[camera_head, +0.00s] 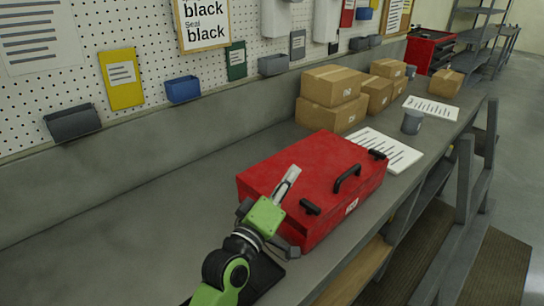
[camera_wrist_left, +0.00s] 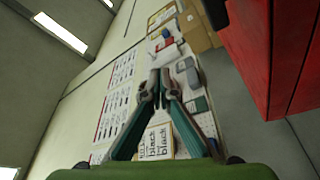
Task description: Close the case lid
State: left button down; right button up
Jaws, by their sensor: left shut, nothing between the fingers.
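The red case (camera_head: 300,165) sits on the grey workbench, its lid lying down flat over it. A black handle (camera_head: 348,178) and two black latches (camera_head: 311,207) (camera_head: 377,154) show along its front side. I see no open gap at the lid, but my arm hides the near left corner. My left gripper (camera_head: 291,173) is shut and empty, in front of the lid's left part in the head view; I cannot tell whether it touches. The wrist view shows its fingertips (camera_wrist_left: 160,80) together, with the red case (camera_wrist_left: 262,45) to the right. My right gripper is not in view.
Cardboard boxes (camera_head: 335,92), white papers (camera_head: 385,150) and a grey mug (camera_head: 412,122) stand beyond the case. A pegboard wall with bins (camera_head: 183,89) runs behind. The workbench (camera_head: 130,215) left of the case is clear.

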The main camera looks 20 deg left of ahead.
pick_arm(q)
jog(key=d+f, duration=0.1)
jog(key=s+d+f+b, duration=0.1)
jog(key=f, duration=0.1)
jog(key=shift+f, duration=0.15)
jog(key=shift+s+f, duration=0.2)
jog(key=shift+f, duration=0.35)
jog(key=shift+d+f, duration=0.1)
jog(key=shift+d, duration=0.1)
jog(key=shift+a, duration=0.1)
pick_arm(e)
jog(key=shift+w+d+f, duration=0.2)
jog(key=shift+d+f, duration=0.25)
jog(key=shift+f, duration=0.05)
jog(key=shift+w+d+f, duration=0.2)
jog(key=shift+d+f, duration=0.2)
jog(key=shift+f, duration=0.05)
